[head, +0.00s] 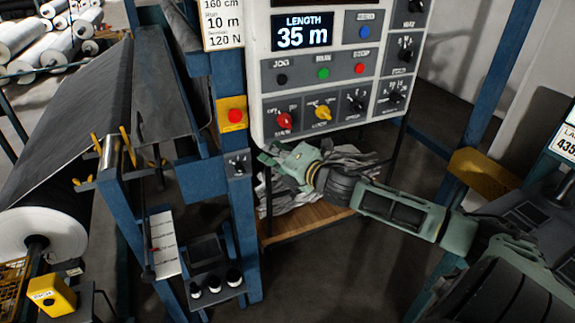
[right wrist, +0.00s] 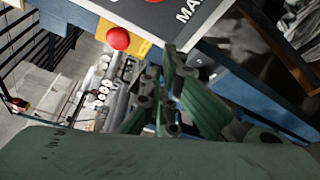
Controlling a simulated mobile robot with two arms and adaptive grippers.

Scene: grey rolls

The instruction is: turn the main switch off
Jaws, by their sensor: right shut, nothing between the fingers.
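The control panel (head: 262,75) hangs at the upper middle of the head view. A red rotary switch (head: 284,121) sits at its lower left, with small lettering around it; its exact setting is hard to read. In the right wrist view, part of the panel's dark plate (right wrist: 178,12) shows, with letters starting "MA" and a bit of red at the top edge. My right gripper (head: 268,157) is shut and empty, just below the panel's lower left edge, apart from the red switch. Its closed fingers (right wrist: 165,98) also show in the right wrist view. My left gripper is out of view.
A yellow knob (head: 323,113) and black knobs (head: 355,102) sit right of the red switch. A red button on a yellow box (head: 234,116) is on the blue post to the left. A bin of grey scraps (head: 340,165) stands below the panel.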

